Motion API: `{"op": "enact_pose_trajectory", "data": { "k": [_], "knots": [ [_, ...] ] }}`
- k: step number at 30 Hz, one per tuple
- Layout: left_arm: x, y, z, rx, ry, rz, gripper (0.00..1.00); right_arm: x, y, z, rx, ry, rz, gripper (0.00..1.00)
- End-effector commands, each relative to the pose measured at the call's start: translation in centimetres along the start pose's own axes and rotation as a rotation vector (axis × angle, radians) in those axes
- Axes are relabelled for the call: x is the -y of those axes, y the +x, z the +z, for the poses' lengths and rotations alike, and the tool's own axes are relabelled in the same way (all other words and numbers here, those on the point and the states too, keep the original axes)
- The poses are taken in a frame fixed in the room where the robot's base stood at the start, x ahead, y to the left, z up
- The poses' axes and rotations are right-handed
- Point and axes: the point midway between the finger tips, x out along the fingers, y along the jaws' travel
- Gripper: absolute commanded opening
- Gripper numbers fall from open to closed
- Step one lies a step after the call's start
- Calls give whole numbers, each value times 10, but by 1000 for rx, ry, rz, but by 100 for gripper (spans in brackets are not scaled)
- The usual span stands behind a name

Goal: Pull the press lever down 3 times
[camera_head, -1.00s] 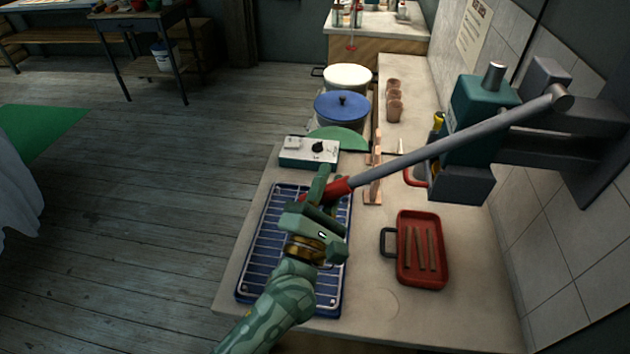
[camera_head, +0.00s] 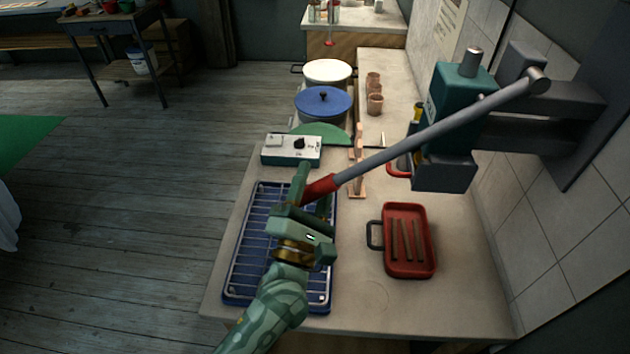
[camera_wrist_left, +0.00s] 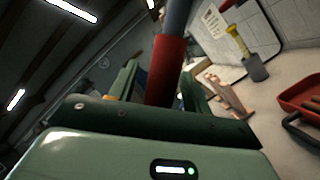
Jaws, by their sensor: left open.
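The press (camera_head: 460,110) is a teal and dark grey block fixed to the tiled wall. Its long grey lever (camera_head: 430,133) slopes down to the left and ends in a red handle (camera_head: 319,188). My left gripper (camera_head: 310,190) is open, with its fingers on either side of the red handle. In the left wrist view the red handle (camera_wrist_left: 166,70) stands between the two green fingers. I cannot tell whether a finger touches it. My right gripper is out of view.
Below the gripper is a blue tray with a wire rack (camera_head: 240,255). A red tray (camera_head: 424,262) with several brown sticks lies to the right. Behind are a white control box (camera_head: 280,150), a blue-lidded pot (camera_head: 335,100) and small clay cups (camera_head: 375,104).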

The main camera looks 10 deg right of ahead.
Motion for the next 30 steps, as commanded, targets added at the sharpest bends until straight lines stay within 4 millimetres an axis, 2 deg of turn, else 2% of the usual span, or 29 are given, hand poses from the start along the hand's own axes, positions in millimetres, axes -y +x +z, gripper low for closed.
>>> {"op": "enact_pose_trajectory", "data": {
  "k": [5,12,18,24,30],
  "knots": [
    [2,-34,-1,-2,0,-4,49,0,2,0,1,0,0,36],
    [2,-101,-1,-1,1,-6,49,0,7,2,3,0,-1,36],
    [2,-142,-1,-2,0,-4,49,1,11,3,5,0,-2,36],
    [1,-158,0,-1,0,-3,49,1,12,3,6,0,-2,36],
    [1,-159,0,0,0,-2,49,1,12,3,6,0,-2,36]
  ]
}}
